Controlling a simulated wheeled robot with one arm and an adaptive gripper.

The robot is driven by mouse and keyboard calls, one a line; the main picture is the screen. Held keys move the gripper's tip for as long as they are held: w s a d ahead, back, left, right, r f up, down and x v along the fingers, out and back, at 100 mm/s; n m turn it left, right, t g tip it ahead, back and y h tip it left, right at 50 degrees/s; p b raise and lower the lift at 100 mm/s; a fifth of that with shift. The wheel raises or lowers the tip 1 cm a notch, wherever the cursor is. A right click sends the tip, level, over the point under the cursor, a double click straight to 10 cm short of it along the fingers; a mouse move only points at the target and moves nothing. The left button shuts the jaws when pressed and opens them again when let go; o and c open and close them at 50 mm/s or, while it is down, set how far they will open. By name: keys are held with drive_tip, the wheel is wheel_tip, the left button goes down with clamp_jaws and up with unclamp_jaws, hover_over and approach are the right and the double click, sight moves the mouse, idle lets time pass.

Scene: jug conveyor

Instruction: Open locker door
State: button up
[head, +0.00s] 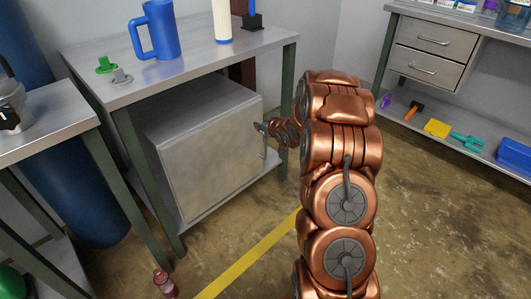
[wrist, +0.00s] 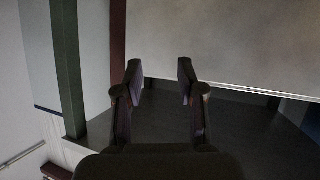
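The locker is a grey metal box (head: 205,145) under the workbench in the head view. Its front door looks shut, with a thin upright handle (head: 264,143) near the right edge. My gripper (head: 260,128) is beside the upper part of that handle; contact cannot be told. In the wrist view the two dark fingers of my gripper (wrist: 160,68) stand apart, with nothing visible between them. A pale flat panel (wrist: 235,40), probably the locker, fills the upper right there. The handle cannot be made out in the wrist view.
The workbench (head: 190,65) holds a blue jug (head: 160,32) and several small items. A green bench leg (wrist: 68,70) shows left in the wrist view. A small red bottle (head: 164,283) is on the floor at front left. Floor to the right is clear.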

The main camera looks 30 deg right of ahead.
drive_tip(key=w+d+f+t+b, duration=0.15)
drive_tip(key=d+f+b, duration=0.3)
drive_tip(key=f, duration=0.55)
drive_tip(key=t+y+b, duration=0.2)
drive_tip(key=t+b, duration=0.2)
drive_tip(key=b, duration=0.1)
approach(266, 143)
drive_tip(key=w, duration=0.3)
drive_tip(key=shift+g, duration=0.25)
drive_tip(key=w+b, duration=0.2)
drive_tip(key=w, duration=0.4)
drive_tip(key=shift+w+a, duration=0.1)
drive_tip(key=shift+w, duration=0.2)
drive_tip(key=shift+w+r, duration=0.2)
drive_tip(key=shift+w, duration=0.35)
clamp_jaws()
